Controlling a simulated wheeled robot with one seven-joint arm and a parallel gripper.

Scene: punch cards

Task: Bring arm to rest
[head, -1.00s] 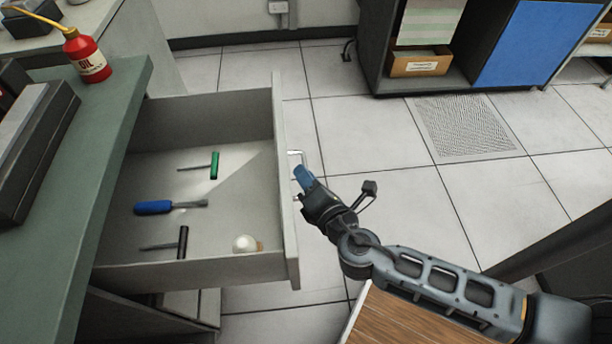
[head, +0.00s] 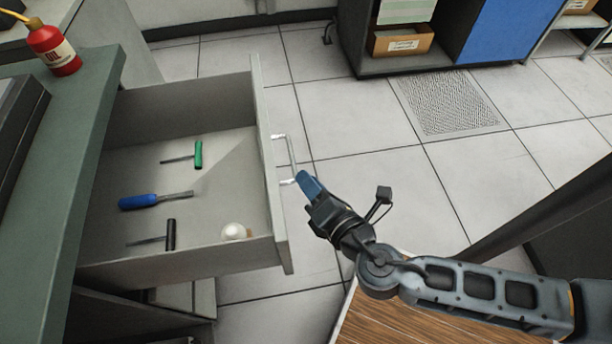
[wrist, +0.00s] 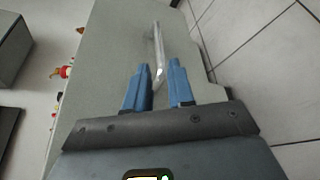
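My gripper (head: 308,183) is just outside the front of an open drawer (head: 262,150), close to its silver handle (head: 291,150). In the wrist view my two blue fingertips (wrist: 160,76) are apart with a gap between them. The handle (wrist: 159,50) shows beyond and between the tips, and nothing is held. Whether a finger touches the handle I cannot tell. My arm reaches in from the lower right in the head view.
The drawer holds a green-handled tool (head: 198,154), a blue screwdriver (head: 139,201), a black-handled tool (head: 171,235) and a white round thing (head: 233,231). A red oil can (head: 52,48) stands on the green worktop (head: 100,110). Tiled floor (head: 370,180) lies clear beyond my gripper.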

